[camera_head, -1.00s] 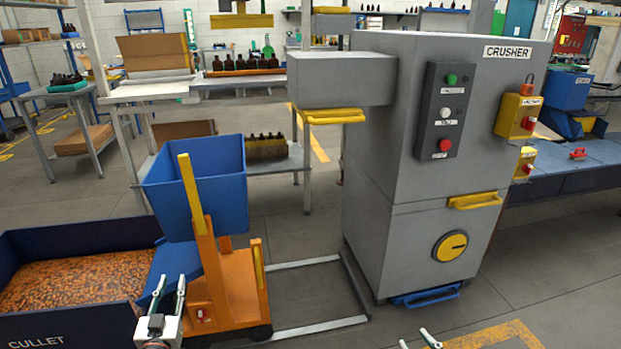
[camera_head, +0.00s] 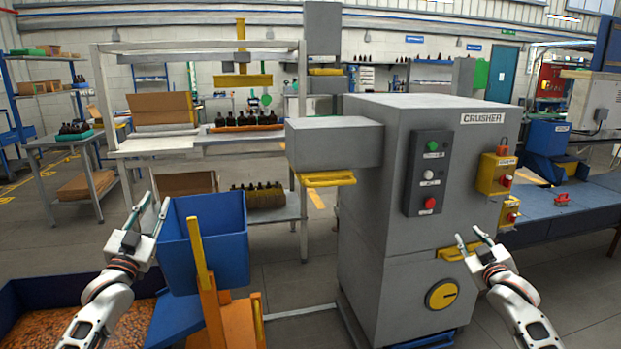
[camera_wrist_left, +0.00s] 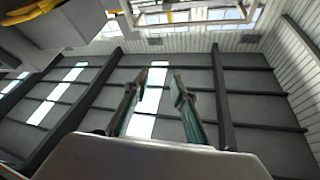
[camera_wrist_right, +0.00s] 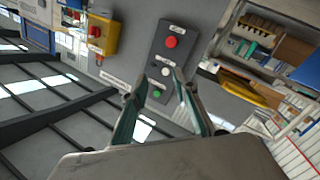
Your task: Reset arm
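My left gripper (camera_head: 148,215) is raised at the left in the head view, in front of the blue bin's left edge. Its fingers stand apart with nothing between them, also in the left wrist view (camera_wrist_left: 158,95), where the roof shows behind. My right gripper (camera_head: 479,243) is raised in front of the lower right part of the grey crusher (camera_head: 375,220). Its fingers are apart and empty in the right wrist view (camera_wrist_right: 157,90), with the crusher's button panel (camera_wrist_right: 165,68) behind them. I cannot tell whether either gripper touches anything.
The blue bin (camera_head: 203,245) on its orange lifter (camera_head: 238,322) stands left of the crusher. A cullet container (camera_head: 45,290) is at the lower left. Amber bottles (camera_head: 240,119) stand on a bench behind. A blue conveyor table (camera_head: 560,205) is at the right.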

